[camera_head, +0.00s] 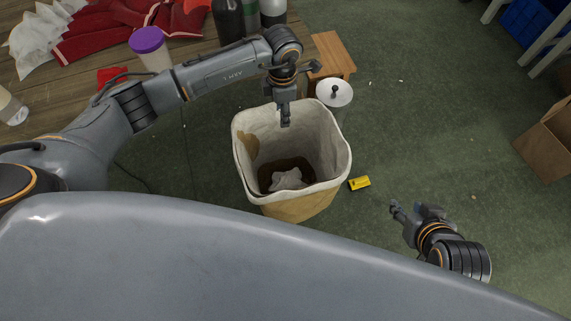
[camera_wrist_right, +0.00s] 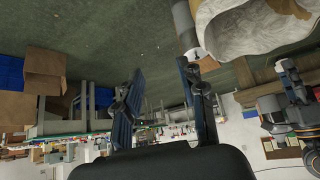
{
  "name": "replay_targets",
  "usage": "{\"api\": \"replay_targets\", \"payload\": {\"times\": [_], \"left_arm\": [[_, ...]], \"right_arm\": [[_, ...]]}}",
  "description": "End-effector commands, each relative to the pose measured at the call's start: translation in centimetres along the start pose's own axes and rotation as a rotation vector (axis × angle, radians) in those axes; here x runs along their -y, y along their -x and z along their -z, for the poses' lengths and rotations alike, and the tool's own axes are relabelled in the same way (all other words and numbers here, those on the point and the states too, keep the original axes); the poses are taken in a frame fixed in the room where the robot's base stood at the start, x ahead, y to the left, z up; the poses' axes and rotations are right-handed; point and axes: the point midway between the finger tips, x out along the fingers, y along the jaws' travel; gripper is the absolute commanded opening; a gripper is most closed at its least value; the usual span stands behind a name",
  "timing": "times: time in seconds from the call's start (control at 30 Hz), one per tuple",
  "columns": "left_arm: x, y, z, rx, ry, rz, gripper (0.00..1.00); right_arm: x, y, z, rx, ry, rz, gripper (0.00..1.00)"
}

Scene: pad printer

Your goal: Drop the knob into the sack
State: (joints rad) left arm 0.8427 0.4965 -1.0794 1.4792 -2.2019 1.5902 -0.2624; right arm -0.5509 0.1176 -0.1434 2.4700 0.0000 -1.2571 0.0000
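The sack (camera_head: 243,165) is a tall open bag with a whitish rolled rim and tan lower sides. It stands on the floor in the middle of the head view, with a crumpled pale thing at its bottom. In the right wrist view the sack (camera_wrist_right: 255,28) is at the upper right. My left gripper (camera_head: 286,121) points down over the sack's far rim; its fingers look close together, and I cannot tell whether they hold anything. My right gripper (camera_head: 397,209) is right of the sack, low in the picture, open and empty. I cannot make out a loose knob.
A white-topped cylinder (camera_head: 335,99) with a dark knob-like piece on top stands behind the sack, beside a wooden stool (camera_head: 333,52). A yellow box (camera_head: 360,183) lies on the floor. A cluttered wooden table (camera_head: 80,75) is at the left. A cardboard box (camera_head: 548,143) is far right.

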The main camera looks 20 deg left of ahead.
Motion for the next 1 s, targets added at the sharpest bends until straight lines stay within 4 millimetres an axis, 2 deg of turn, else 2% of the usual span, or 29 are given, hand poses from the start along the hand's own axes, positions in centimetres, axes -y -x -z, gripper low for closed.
{"api": "replay_targets", "payload": {"times": [0.03,0.27,0.3,0.33,0.47,0.67,0.8,1.0], "left_arm": [[0.2,1.4,0.0,-0.001,0.053,0.005,0.22],[0.6,2.5,0.0,-0.001,0.287,0.003,0.22],[0.7,2.1,0.0,0.0,0.311,0.003,0.22],[0.6,1.6,0.0,0.0,0.306,0.002,0.22],[0.5,1.6,0.0,0.0,0.302,0.001,0.22],[0.5,1.6,0.0,0.0,0.3,0.001,0.22],[0.5,1.7,0.0,0.0,0.3,0.001,0.22],[0.5,1.7,0.0,0.0,0.299,0.001,0.22]], "right_arm": [[-0.2,1.8,-0.2,0.063,-0.002,-0.004,0.4],[-0.9,6.2,-4.0,0.33,-0.011,-0.017,0.4],[-0.9,5.8,-4.9,0.36,-0.011,-0.017,0.4],[-0.9,4.3,-5.6,0.361,-0.011,-0.016,0.4],[-0.8,0.7,-7.2,0.372,-0.01,-0.013,0.4],[-0.5,-5.1,-11.1,0.4,-0.007,-0.007,0.4],[-0.2,-9.3,-15.0,0.421,-0.004,-0.002,0.4],[0.1,-14.1,-21.5,0.455,0.002,0.004,0.4]]}}
